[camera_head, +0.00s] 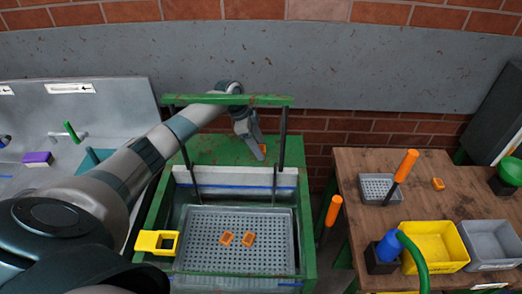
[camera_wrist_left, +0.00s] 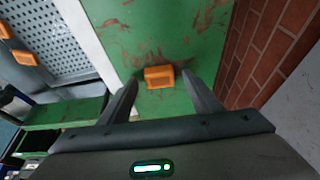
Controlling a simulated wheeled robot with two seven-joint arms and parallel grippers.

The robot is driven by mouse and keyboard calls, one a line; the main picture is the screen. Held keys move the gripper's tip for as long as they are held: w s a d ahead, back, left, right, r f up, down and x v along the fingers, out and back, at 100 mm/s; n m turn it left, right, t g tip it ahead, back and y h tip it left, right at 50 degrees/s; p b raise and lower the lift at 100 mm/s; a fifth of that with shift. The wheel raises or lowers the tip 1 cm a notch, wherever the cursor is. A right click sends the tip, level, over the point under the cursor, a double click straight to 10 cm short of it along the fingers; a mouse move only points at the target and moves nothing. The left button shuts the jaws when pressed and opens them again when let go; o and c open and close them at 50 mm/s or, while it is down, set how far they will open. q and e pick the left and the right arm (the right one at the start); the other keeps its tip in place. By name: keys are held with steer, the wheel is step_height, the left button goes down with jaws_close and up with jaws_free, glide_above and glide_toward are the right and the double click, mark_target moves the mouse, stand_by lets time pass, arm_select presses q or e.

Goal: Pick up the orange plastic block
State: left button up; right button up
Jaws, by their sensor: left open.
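An orange plastic block (camera_wrist_left: 159,77) lies on the green surface, between and slightly beyond the fingertips in the left wrist view. In the head view, a small part of this block (camera_head: 263,148) shows beside my left gripper (camera_head: 257,152), which hides the rest. My left gripper (camera_wrist_left: 160,80) is open, with one finger on each side of the block and a gap to both. I cannot tell its exact height above the surface. Two similar orange blocks (camera_head: 226,238) (camera_head: 248,239) lie in the grey perforated tray (camera_head: 205,262). My right gripper is not in view.
A green frame bar (camera_head: 262,101) on dark posts spans the station near my left arm. A white panel (camera_head: 255,181) separates the tray area from the green surface. A brick wall stands close behind. The wooden table (camera_head: 400,205) at right holds another orange block (camera_head: 438,184) and bins.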

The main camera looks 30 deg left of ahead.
arm_select(q)
steer(key=c, duration=1.1)
steer(key=shift+c, duration=0.2)
steer(key=shift+r, duration=0.1)
steer(key=shift+r+b, duration=0.4)
steer(key=shift+r, duration=0.1)
step_height(320, 180, up, 2)
steer(key=shift+r+b, duration=0.15)
steer(key=shift+b, duration=0.55)
steer(key=d+r+b, duration=0.3)
steer(key=d+r, duration=0.4)
steer(key=d, duration=0.4)
steer(key=shift+s+d+r+b, duration=0.3)
steer(key=shift+d+b, duration=0.05)
